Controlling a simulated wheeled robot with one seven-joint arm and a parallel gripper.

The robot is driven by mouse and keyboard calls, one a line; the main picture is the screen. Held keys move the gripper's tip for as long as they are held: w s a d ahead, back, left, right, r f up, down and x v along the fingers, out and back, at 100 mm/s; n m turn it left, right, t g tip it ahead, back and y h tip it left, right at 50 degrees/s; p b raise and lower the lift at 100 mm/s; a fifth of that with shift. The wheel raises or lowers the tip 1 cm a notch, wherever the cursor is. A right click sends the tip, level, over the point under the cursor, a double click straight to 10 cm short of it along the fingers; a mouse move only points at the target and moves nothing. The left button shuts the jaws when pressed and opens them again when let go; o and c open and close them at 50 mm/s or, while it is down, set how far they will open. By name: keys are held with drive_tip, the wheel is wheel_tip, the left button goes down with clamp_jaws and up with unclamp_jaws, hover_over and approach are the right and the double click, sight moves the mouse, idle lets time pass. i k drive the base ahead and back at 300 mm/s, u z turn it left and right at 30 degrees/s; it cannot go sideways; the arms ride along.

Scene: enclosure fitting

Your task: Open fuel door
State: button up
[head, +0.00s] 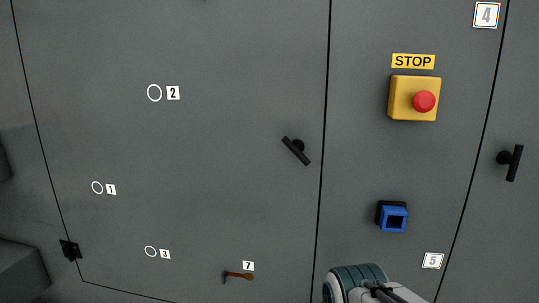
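No panel in the head view carries a fuel label, so I cannot tell for sure which one is the fuel door. A large grey door (220,150) fills the left, with a black hinge (70,250) at its lower left. Its black bar handle (296,151) is tilted, near the right edge. The door looks shut, with a thin dark seam around it. Another black handle (510,162), nearly upright, is on the panel at the far right. Part of my arm shows at the bottom, right of centre; no gripper fingers are visible.
A yellow box with a red stop button (424,101) and a blue square socket (393,218) stick out from the middle panel. A brown lever (238,276) is low on the left door, beside label 7. White rings mark spots 1, 2 and 3.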

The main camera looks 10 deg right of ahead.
sight(207, 177)
drive_tip(key=k, duration=0.45)
drive_tip(key=u, duration=1.5)
drive_tip(key=i, duration=0.85)
drive_tip(key=z, duration=2.1)
